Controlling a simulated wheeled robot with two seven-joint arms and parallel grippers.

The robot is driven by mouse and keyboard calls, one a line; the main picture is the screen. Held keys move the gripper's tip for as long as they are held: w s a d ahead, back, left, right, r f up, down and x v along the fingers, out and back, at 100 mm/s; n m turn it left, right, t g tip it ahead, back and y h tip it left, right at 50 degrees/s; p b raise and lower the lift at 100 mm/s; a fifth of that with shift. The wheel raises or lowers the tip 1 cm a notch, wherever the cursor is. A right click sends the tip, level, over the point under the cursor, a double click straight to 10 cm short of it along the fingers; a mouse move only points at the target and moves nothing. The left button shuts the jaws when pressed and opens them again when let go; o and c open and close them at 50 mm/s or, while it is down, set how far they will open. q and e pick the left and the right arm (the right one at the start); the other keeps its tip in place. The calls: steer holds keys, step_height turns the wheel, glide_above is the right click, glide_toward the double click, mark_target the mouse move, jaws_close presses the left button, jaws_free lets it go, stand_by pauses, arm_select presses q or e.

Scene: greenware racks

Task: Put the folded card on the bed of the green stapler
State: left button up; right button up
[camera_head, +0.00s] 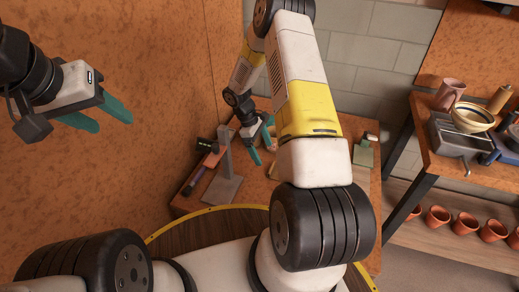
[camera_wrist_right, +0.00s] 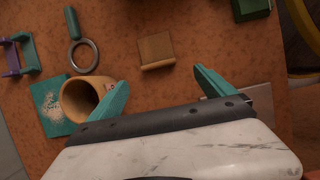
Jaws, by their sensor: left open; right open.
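In the right wrist view, a tan square piece (camera_wrist_right: 156,50) with a lighter lower edge lies flat on the table; it looks like the folded card, though its fold is not clear. A dark green object (camera_wrist_right: 250,9) is cut off by the top edge; it may be the green stapler, but its bed cannot be made out. My right gripper (camera_wrist_right: 160,85) is open and empty, its teal fingers apart below the tan piece. In the head view, my right gripper (camera_head: 263,143) is over the table. My left gripper (camera_head: 112,117) is open and empty, raised by the orange wall.
A ring with a green handle (camera_wrist_right: 83,57) lies beyond. A grey stand (camera_head: 224,180) is left of the right gripper. Shelves with pots (camera_head: 466,224) are far right.

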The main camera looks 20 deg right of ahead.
mark_target(271, 167)
step_height(271, 167, down, 2)
steer(key=shift+f, duration=0.1)
steer(key=x, duration=0.7)
steer(key=shift+s+d, duration=0.1)
steer(key=shift+d, duration=0.35)
steer(key=c, duration=1.5)
steer(key=shift+c, duration=0.2)
